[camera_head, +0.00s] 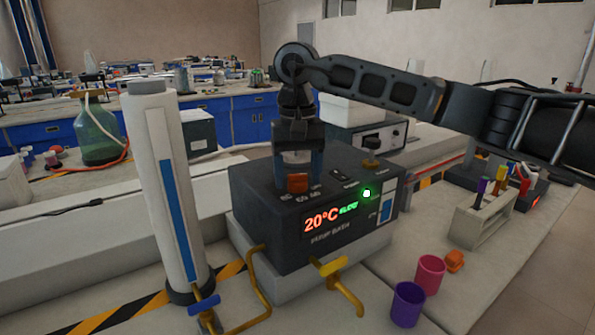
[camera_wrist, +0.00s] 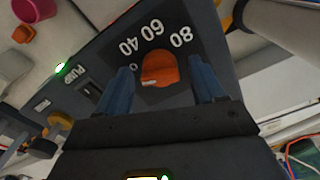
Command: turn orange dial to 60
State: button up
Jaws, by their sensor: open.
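The orange dial (camera_head: 298,183) sits on top of a dark control box (camera_head: 337,240) whose red display reads 20°C, with green text beside it. In the wrist view the dial (camera_wrist: 160,69) shows between printed numbers 40, 60 and 80; other marks are partly hidden. Which mark it points at I cannot tell. My gripper (camera_head: 299,177) comes down from above, open, with its blue fingers on either side of the dial. In the wrist view my gripper (camera_wrist: 161,72) shows a gap between each finger and the dial.
A green lamp (camera_head: 367,193) glows on the box. A white column (camera_head: 160,190) stands close on the left. Yellow-handled pipework (camera_head: 334,267) is in front. Purple (camera_head: 408,304) and pink (camera_head: 430,274) cups and a tube rack (camera_head: 480,222) stand to the right.

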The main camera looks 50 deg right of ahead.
jog(key=shift+c, duration=0.5)
jog(key=c, duration=1)
jog(key=shift+o, duration=0.2)
